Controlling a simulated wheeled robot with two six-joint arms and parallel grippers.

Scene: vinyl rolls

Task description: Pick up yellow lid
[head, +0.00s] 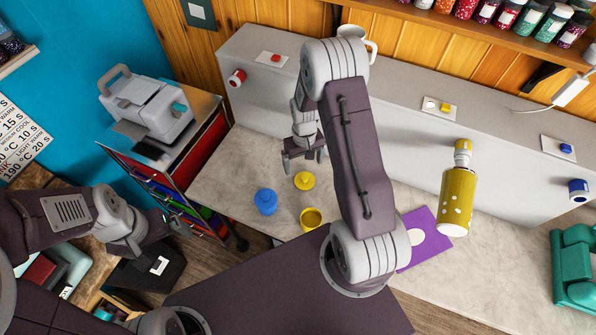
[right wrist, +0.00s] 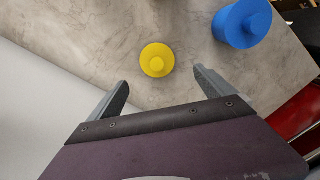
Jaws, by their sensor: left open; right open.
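The yellow lid (head: 304,180), a small round disc with a knob, lies on the grey marbled counter (head: 232,176). In the right wrist view the yellow lid (right wrist: 157,60) is just beyond the fingertips, roughly centred between them. My right gripper (head: 303,163) is open and empty, close to the lid and above the counter; its fingers also show in the right wrist view (right wrist: 160,80). My left gripper (head: 164,229) is open at the left, off the counter and away from the lid.
The grey raised ledge (head: 255,95) runs behind.

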